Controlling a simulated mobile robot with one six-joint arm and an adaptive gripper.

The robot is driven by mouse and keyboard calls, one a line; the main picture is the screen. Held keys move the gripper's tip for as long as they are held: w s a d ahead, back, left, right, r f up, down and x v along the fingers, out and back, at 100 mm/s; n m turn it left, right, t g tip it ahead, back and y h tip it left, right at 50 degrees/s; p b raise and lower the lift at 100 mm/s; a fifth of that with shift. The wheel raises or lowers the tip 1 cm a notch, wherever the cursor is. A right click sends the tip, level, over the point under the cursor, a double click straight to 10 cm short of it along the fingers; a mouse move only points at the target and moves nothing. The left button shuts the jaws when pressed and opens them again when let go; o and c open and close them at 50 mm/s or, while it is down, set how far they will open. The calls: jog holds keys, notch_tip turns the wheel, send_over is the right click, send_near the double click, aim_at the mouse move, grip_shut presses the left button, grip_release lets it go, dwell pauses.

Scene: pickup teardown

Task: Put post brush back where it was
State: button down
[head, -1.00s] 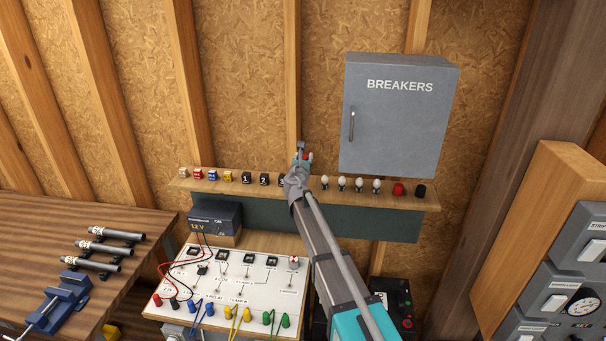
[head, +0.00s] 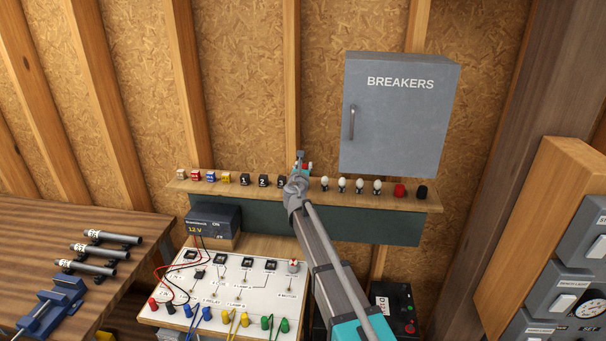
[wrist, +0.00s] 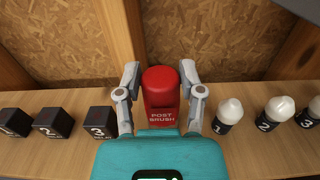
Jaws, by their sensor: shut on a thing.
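The post brush (wrist: 161,95) is a red block with a rounded top and a white "POST BRUSH" label. In the wrist view it stands upright between the two fingers of my gripper (wrist: 160,92), which is shut on it. It is at the wooden shelf (wrist: 245,150), between the black block marked 3 (wrist: 101,122) and the white bulb marked 1 (wrist: 228,116). I cannot tell whether its base touches the shelf. In the head view my gripper (head: 301,167) is at the middle of the shelf and mostly hides the brush.
Several small blocks stand left along the shelf, and bulbs, a red piece (head: 400,190) and a black piece (head: 421,192) stand right. The grey breaker box (head: 396,115) hangs above right. A test board (head: 225,290) with wires and a 12 V supply (head: 213,220) are below.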

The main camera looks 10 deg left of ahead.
jog(key=shift+f, duration=0.4)
jog(key=shift+f+b, duration=0.1)
jog(key=shift+b, duration=0.2)
jog(key=shift+c, duration=1.1)
grip_release()
jog(key=shift+r, duration=0.25)
jog(key=s, duration=1.2)
jog(key=shift+a+f, duration=0.15)
jog(key=shift+a, duration=0.1)
